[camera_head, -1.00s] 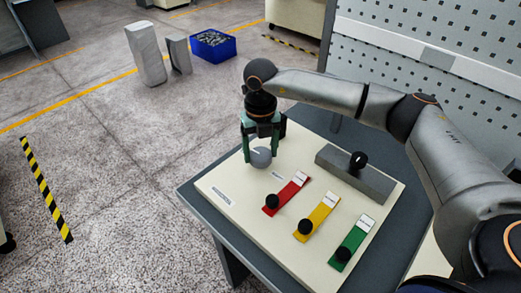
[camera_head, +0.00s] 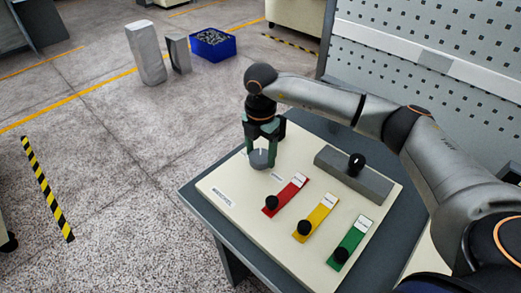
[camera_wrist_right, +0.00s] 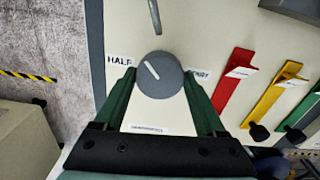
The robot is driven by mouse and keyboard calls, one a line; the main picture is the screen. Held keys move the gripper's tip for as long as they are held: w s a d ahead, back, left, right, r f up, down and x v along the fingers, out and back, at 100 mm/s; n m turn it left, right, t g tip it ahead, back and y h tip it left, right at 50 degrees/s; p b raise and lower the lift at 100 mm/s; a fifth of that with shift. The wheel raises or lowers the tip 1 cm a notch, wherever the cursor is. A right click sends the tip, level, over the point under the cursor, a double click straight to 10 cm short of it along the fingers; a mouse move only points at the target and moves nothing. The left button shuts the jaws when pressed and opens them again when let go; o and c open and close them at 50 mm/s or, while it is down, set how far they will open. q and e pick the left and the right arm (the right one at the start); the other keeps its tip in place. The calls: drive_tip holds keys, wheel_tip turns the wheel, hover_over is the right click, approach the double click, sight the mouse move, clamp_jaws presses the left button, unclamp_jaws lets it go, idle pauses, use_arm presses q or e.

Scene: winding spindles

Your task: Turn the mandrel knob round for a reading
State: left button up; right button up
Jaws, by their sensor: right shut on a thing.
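The round grey mandrel knob (camera_head: 263,162) stands at the far left corner of the cream panel (camera_head: 235,205). My right gripper (camera_head: 260,160) comes down on it from above and is shut on it. In the right wrist view the knob (camera_wrist_right: 158,80) sits between my two green fingers. Its white pointer line slants toward the upper left. A HALF label (camera_wrist_right: 119,60) is left of the knob. A label on the right (camera_wrist_right: 203,73) is partly hidden by a finger. My left gripper is not in view.
Red (camera_head: 288,193), yellow (camera_head: 317,215) and green (camera_head: 349,242) strips with black knobs lie beside the mandrel knob. A grey block (camera_head: 335,172) with a black knob is at the back. A blue bin (camera_head: 212,57) stands on the floor beyond.

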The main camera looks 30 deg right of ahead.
sight(261, 156)
drive_tip(key=m+p, duration=0.1)
drive_tip(key=m, duration=0.2)
drive_tip(key=shift+r+m, duration=0.15)
drive_tip(key=shift+m, duration=0.25)
drive_tip(key=m+p, duration=0.1)
drive_tip(key=m, duration=0.3)
drive_tip(key=shift+d+m+p, duration=0.1)
drive_tip(key=shift+m+p, duration=0.2)
drive_tip(key=shift+p, duration=0.05)
drive_tip(key=o, duration=1.3)
wheel_tip(261, 156, up, 12)
drive_tip(key=shift+r+b, duration=0.15)
drive_tip(key=shift+b, duration=0.5)
